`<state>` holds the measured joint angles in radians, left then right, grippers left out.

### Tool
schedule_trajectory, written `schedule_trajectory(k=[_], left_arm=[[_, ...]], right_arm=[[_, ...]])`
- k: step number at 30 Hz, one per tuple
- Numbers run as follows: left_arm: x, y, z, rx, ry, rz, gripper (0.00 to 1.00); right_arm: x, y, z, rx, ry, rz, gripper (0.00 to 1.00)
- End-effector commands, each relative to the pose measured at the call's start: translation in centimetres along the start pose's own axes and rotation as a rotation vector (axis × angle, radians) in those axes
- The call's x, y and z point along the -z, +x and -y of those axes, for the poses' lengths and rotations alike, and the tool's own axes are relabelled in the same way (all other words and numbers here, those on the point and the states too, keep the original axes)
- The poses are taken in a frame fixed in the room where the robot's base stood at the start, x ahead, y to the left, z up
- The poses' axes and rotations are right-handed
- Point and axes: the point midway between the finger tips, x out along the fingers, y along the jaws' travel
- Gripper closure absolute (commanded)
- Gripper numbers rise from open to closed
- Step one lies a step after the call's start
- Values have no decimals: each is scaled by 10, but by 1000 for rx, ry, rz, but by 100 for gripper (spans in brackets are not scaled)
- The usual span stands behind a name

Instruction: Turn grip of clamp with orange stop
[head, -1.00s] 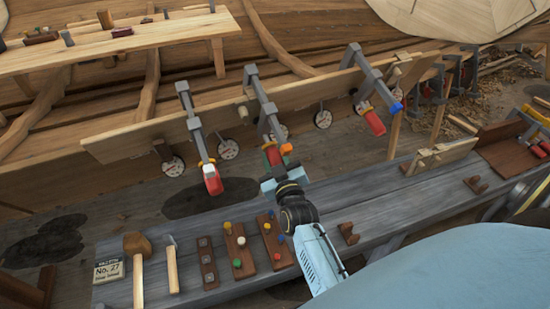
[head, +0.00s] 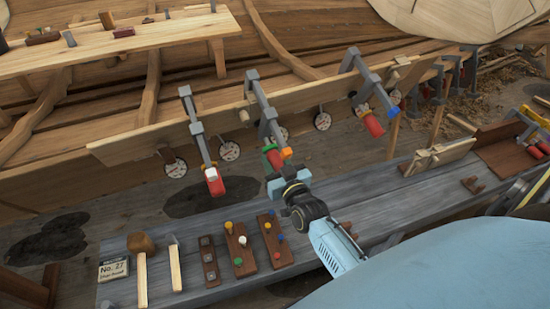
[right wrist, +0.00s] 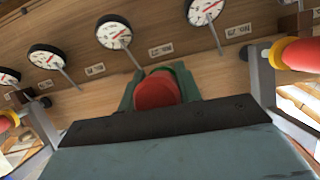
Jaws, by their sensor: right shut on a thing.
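The clamp with the orange stop (head: 286,153) is the middle one of three clamps on the long plank. Its red grip (head: 275,159) points down toward me. My right gripper (head: 272,156) is at this grip, with its green fingers on either side. In the right wrist view the red grip (right wrist: 157,91) sits between the green fingers (right wrist: 160,88), which are shut on it. The orange stop does not show in the right wrist view. My left gripper is not in view.
A clamp with a white stop (head: 211,173) hangs to the left, and one with a blue stop (head: 394,110) to the right. Dials (head: 229,151) line the plank (head: 125,150). Below, the grey bench (head: 365,215) holds a mallet (head: 141,245) and peg boards (head: 240,250).

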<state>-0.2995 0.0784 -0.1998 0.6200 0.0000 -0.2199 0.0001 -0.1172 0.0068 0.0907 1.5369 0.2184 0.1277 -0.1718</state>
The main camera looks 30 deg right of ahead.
Motion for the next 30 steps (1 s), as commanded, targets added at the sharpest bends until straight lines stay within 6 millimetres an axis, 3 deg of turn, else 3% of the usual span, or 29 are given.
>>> schedule_trajectory(k=[9, 23, 24, 29, 30], left_arm=[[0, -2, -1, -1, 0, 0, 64], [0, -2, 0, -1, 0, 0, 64], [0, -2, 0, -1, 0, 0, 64], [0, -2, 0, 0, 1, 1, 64], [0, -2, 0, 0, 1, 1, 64]], right_arm=[[0, 0, 1, 51, 108, 1, 89], [-1, 0, 1, 58, 125, 1, 89], [-1, 0, 1, 58, 124, 1, 65], [0, 0, 1, 58, 124, 0, 44], [0, 0, 1, 57, 124, 0, 44]])
